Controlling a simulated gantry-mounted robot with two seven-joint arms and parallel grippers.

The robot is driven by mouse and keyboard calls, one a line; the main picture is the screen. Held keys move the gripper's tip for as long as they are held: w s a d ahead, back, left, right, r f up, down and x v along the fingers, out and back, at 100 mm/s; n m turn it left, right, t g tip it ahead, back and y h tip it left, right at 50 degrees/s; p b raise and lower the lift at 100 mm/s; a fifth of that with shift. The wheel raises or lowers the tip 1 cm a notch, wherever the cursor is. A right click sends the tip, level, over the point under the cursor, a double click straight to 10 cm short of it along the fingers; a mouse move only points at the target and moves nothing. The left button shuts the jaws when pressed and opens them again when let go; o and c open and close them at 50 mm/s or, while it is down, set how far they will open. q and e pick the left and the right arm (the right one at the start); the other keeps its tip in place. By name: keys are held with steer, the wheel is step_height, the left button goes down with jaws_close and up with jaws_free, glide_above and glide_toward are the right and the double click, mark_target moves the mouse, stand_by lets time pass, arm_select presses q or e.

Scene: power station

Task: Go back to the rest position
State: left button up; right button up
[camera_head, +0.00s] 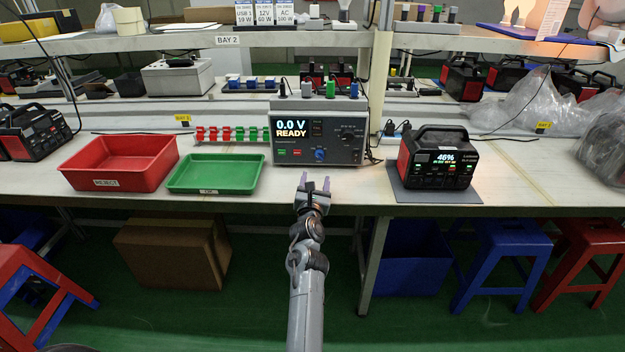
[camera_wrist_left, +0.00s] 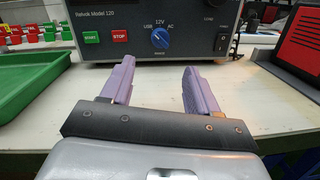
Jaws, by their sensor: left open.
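My left gripper (camera_head: 314,184) is open and empty at the front edge of the bench, in front of the grey test unit (camera_head: 345,150). Its two purple fingers also show in the left wrist view (camera_wrist_left: 155,88), apart with nothing between them. They point at the tester's lower front, where a green START button (camera_wrist_left: 91,37), a red STOP button (camera_wrist_left: 120,36) and a blue knob (camera_wrist_left: 160,38) show. The tester's screen (camera_head: 291,128) reads 0.0 V READY. My right gripper is not in view.
A red REJECT tray (camera_head: 120,181) and a green tray (camera_head: 215,190) stand left of the gripper. A power station (camera_head: 437,158) showing 46% sits on a grey mat (camera_head: 405,195) at the right. A shelf (camera_head: 240,40) runs above. Stools and boxes stand under the bench.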

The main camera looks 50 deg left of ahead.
arm_select(q)
steer(key=shift+w, duration=0.1)
steer(key=shift+r, duration=0.1)
steer(key=shift+r+m, duration=0.15)
steer(key=shift+m, duration=0.15)
steer(key=s+d+r+m+h+p, duration=0.2)
steer(key=s+d+m+h+p, duration=0.25)
steer(key=d+m+p, duration=0.65)
steer(key=s+d+r+m+h+p, duration=0.1)
steer(key=s+d+m+h+p, duration=0.4)
steer(key=m, duration=1.1)
steer(key=s+d+f+m+g+h+p, duration=0.2)
steer(key=s+d+m+g+h+p, duration=0.55)
steer(key=s+d+m, duration=1.15)
step_height(320, 180, up, 37)
steer(key=s+d+n+g+y+p, duration=0.1)
steer(key=s+d+y+p, duration=0.1)
steer(key=p, duration=3.4)
steer(key=shift+s+d+g+y, duration=0.25)
steer(key=shift+d+g+y, duration=0.05)
steer(key=shift+d+g, duration=0.05)
